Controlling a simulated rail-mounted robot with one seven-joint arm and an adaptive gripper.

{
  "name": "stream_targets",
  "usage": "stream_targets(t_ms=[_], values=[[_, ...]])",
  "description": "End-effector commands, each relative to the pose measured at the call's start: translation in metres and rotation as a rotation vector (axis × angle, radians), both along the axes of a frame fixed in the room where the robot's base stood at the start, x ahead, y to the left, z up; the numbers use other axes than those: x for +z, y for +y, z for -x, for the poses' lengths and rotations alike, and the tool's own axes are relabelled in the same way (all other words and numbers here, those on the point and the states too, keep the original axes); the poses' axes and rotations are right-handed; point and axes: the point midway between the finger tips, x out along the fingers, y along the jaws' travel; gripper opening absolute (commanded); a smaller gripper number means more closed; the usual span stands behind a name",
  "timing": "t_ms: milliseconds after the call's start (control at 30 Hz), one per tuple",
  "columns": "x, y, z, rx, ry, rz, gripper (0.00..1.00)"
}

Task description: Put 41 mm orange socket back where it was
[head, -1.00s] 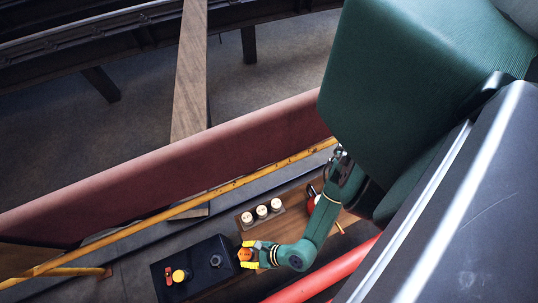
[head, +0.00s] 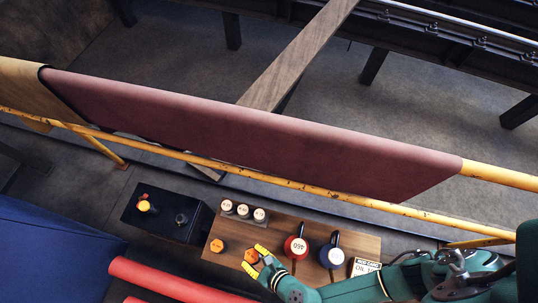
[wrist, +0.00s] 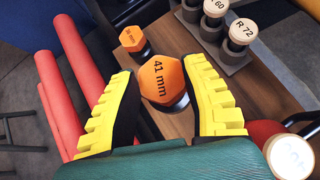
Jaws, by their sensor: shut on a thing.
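The 41 mm orange socket (wrist: 160,82) is a hexagonal orange-topped piece with a dark lower part. It sits between the yellow ribbed fingers of my gripper (wrist: 165,105), which is shut on it. In the head view the socket (head: 250,256) shows at the fingertips of my gripper (head: 256,258), over the wooden board (head: 232,275). I cannot tell whether its base touches the board. A smaller orange socket (head: 217,245) stands on the board to its left; it also shows in the wrist view (wrist: 133,39), its mm label hard to read.
A rack of three cream-topped cylinders (head: 243,211) stands behind. A black box (head: 160,215) is left. Red tubes (head: 175,282) lie in front.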

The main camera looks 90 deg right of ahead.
Motion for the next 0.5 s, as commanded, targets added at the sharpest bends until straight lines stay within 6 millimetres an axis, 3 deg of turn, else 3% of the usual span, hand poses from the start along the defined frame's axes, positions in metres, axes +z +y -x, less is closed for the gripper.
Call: stream_targets(t_ms=[233, 500], values=[[-0.009, 0.000, -0.001, 0.002, -0.004, 0.001, 0.06], [-0.065, 0.000, -0.001, -0.001, -0.004, 0.001, 0.06]])
